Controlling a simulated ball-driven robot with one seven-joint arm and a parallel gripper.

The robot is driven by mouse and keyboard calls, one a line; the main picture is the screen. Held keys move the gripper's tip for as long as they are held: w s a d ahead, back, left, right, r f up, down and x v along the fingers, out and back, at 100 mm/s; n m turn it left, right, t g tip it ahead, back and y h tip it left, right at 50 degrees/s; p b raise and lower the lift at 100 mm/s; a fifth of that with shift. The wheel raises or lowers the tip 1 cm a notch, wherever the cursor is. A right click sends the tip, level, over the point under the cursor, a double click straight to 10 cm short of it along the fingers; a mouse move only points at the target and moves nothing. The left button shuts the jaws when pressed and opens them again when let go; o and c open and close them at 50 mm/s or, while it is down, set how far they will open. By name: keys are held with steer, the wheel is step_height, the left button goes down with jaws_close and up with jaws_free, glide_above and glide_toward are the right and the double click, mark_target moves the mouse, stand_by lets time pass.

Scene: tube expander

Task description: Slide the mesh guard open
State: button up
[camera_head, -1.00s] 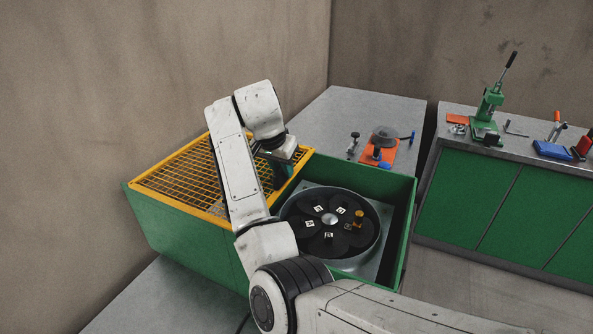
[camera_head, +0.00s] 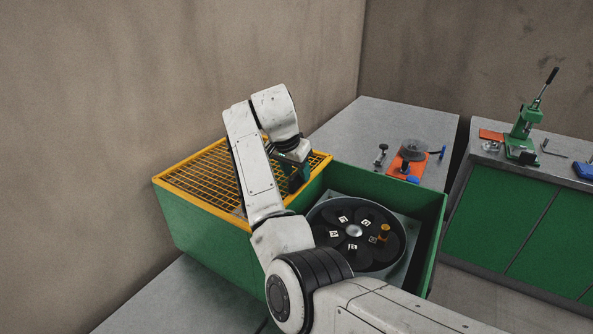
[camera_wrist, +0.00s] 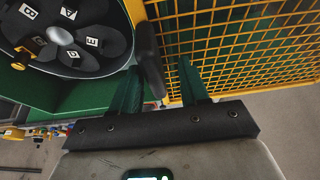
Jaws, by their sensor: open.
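The mesh guard (camera_head: 190,182) is a yellow frame with yellow wire mesh, lying over the left part of the green box. It also shows in the wrist view (camera_wrist: 235,45). Its dark handle (camera_wrist: 149,62) stands at the guard's right edge. My gripper (camera_head: 296,187) is low over that edge. In the wrist view my gripper (camera_wrist: 158,78) is open, with one green finger on each side of the handle. The handle looks closer to the left finger; I cannot tell whether they touch. In the head view my gripper hides the handle.
The right part of the green box (camera_head: 425,240) is uncovered and holds a dark round turntable (camera_head: 354,231) with lettered pads. Behind are a grey table with an orange-based tool (camera_head: 408,163) and a bench with a green press (camera_head: 523,130). A wall rises behind the guard.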

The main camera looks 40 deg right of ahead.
steer(key=b+v, duration=0.2)
steer(key=v, duration=0.8)
steer(key=shift+r, duration=0.35)
steer(key=shift+a, duration=0.1)
